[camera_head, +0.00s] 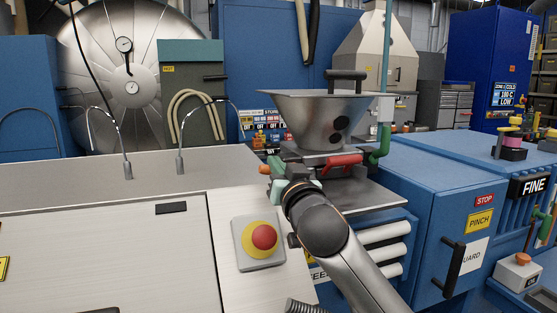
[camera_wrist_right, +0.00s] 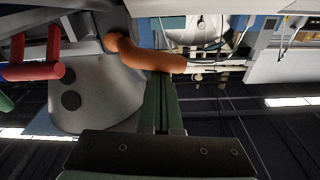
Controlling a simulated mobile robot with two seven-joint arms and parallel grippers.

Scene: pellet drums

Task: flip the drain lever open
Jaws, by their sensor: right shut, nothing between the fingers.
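The steel hopper (camera_head: 315,118) has a red handle (camera_head: 338,161) and a green handle (camera_head: 380,145) at its base. An orange lever (camera_head: 265,169) juts out on the left of the base; no label shows which is the drain lever. My right gripper (camera_head: 277,171) is at the base's left, beside the orange lever. In the right wrist view, the shut, empty green fingers (camera_wrist_right: 160,82) end right at the curved orange lever (camera_wrist_right: 150,55); contact cannot be told. The red handle (camera_wrist_right: 38,70) is to the left there. My left gripper is not in view.
A red emergency button (camera_head: 264,237) on a yellow base sits on the pale cabinet front, left of my right forearm. The grey worktop (camera_head: 90,187) is mostly clear, with bent metal tubes on it. A blue cabinet (camera_head: 400,190) stands to the right.

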